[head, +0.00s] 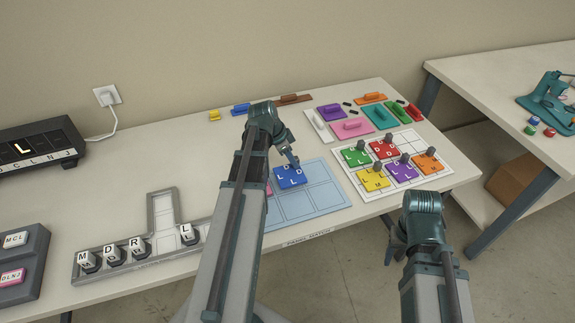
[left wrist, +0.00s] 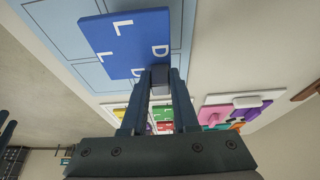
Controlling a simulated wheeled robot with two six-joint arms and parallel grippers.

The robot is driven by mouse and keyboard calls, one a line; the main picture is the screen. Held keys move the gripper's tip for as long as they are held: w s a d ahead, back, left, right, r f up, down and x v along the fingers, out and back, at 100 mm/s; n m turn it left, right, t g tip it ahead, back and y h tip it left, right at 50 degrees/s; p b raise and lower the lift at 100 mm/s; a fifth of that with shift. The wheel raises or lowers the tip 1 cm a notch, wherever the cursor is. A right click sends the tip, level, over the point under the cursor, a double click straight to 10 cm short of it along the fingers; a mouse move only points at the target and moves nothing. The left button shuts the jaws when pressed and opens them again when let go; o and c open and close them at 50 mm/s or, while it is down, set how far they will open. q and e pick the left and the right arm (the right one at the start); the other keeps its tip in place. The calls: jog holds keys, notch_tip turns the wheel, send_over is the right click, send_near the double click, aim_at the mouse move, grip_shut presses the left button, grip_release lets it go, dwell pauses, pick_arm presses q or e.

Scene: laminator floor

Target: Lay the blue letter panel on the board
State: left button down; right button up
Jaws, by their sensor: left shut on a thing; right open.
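The blue letter panel (head: 290,179) bears white letters, L and D among them. My left gripper (head: 292,162) is shut on its grey knob. The panel is over the upper part of the light blue gridded board (head: 300,207); I cannot tell whether it touches. In the left wrist view my left gripper (left wrist: 160,80) grips the knob at the edge of the blue panel (left wrist: 125,42), over the board's grid (left wrist: 62,28). My left arm hides the board's left part, where a pink piece shows. My right gripper (head: 397,240) is open and empty at the table's front edge.
A white gridded card (head: 422,181) right of the board holds several coloured letter panels with knobs. Behind it lie coloured handled blocks, such as a pink one (head: 352,127). A grey rack (head: 150,252) with letter tiles stands left. The board's lower cells are clear.

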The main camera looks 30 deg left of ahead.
aim_at(288, 165)
pick_arm(q)
jog(key=shift+w+a, duration=0.15)
jog(key=shift+a, duration=0.4)
jog(key=f+b, duration=0.3)
jog(key=shift+a+f+b, duration=0.35)
jog(key=shift+a, duration=0.05)
jog(key=shift+f, duration=0.15)
jog(key=c, duration=0.7)
grip_release()
jog(key=shift+r+p, duration=0.45)
jog(key=shift+r, duration=0.1)
jog(key=p+v, duration=1)
jog(key=v, duration=0.1)
jog(key=shift+a+r, duration=0.1)
